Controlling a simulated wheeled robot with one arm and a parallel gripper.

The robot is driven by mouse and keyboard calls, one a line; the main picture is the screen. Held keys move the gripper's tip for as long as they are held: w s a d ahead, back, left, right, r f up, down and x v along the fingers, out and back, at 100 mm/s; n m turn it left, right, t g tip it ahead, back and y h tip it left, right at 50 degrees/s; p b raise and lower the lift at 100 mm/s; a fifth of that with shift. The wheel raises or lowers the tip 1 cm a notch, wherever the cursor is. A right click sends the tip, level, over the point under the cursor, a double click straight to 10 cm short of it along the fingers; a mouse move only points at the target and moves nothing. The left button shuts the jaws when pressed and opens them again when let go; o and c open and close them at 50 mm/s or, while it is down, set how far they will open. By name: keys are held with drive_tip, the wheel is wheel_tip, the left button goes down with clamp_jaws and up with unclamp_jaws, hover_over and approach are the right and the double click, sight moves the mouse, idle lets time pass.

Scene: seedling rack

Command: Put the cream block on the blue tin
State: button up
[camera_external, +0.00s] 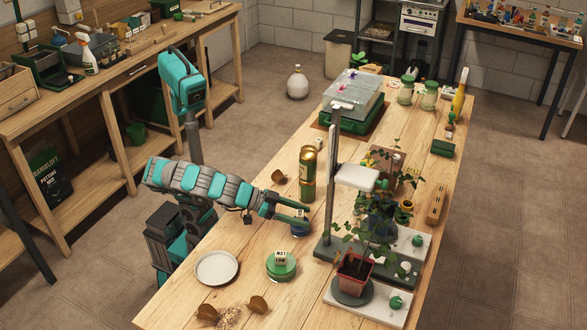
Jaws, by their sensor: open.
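A blue tin (301,231) stands on the wooden table, just under and beside my gripper (303,217). My gripper is open, with its teal fingers low over the tin. A small pale patch shows at the top of the tin between the fingers; I cannot tell whether it is a block resting there, as the fingers partly hide it. A cream block with dark lettering (281,258) sits on a green tin (281,271), nearer the front and apart from my gripper.
A metal post stand (331,190) with a pale plate (355,177) rises just right of my gripper. A white dish (217,267) and brown pot pieces (258,305) lie nearer the front. A potted seedling (354,275) stands at the right.

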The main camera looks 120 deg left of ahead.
drive_tip(key=shift+r, duration=0.25)
drive_tip(key=v, duration=1.2)
